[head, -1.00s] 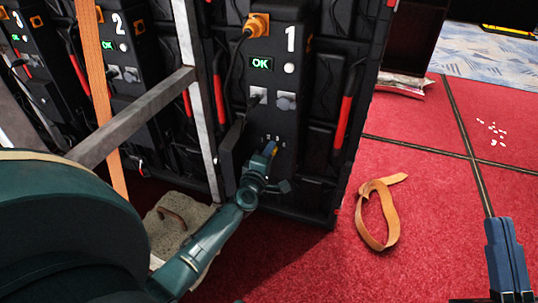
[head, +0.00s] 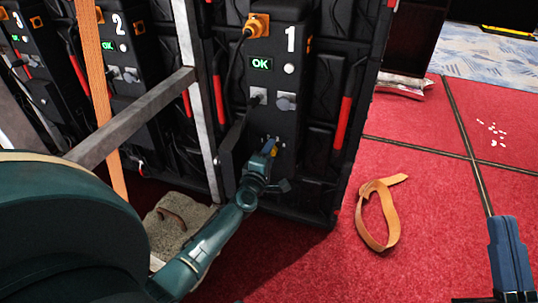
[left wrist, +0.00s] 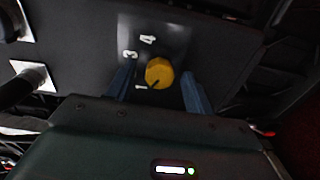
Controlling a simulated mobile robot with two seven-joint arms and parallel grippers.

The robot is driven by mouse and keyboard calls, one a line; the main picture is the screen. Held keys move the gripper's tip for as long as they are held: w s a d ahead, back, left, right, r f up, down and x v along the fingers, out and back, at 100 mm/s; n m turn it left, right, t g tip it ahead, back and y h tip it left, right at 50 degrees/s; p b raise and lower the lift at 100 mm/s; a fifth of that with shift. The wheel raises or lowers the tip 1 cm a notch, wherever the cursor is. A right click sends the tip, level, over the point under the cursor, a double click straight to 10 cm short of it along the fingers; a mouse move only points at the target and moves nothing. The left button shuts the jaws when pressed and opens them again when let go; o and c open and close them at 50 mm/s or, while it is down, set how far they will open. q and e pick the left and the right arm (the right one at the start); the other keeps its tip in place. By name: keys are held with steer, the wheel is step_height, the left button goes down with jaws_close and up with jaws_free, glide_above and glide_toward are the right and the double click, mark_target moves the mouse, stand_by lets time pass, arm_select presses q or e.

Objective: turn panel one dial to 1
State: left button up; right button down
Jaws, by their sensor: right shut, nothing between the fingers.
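Panel one (head: 290,80) is a black unit marked "1", with a green OK display. Its dial is a small yellow knob (left wrist: 159,72) in the left wrist view, with a dark mark at its lower-left edge, towards the printed 1. Digits that look like 4 and 3 show above and left of it. In the head view a bit of yellow dial (head: 274,152) shows past my fingers. My left gripper (head: 268,146) is open, its blue fingers (left wrist: 158,88) on either side of the knob with gaps. My right gripper (head: 502,222) is shut and empty at lower right.
Panel two (head: 118,60) and panel three stand to the left. A grey metal frame (head: 130,118) and orange strap (head: 98,90) cross in front of them. A tan strap loop (head: 376,215) and white bits (head: 492,130) lie on open red carpet. A beige sack (head: 175,232) lies below.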

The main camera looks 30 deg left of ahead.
arm_select(q)
steer(key=shift+s, duration=0.1)
steer(key=p+v, duration=0.3)
steer(key=v, duration=1)
arm_select(e)
steer(key=f+m+h, duration=0.1)
steer(key=f+m+g+h, duration=0.1)
steer(key=f, duration=0.1)
steer(key=s+f+m+h, duration=0.1)
steer(key=shift+a+f+m+g, duration=0.2)
steer(key=shift+a+m+g, duration=0.05)
steer(key=shift+m+g, duration=0.05)
arm_select(q)
steer(key=shift+r+p, duration=0.1)
steer(key=shift+p, duration=0.2)
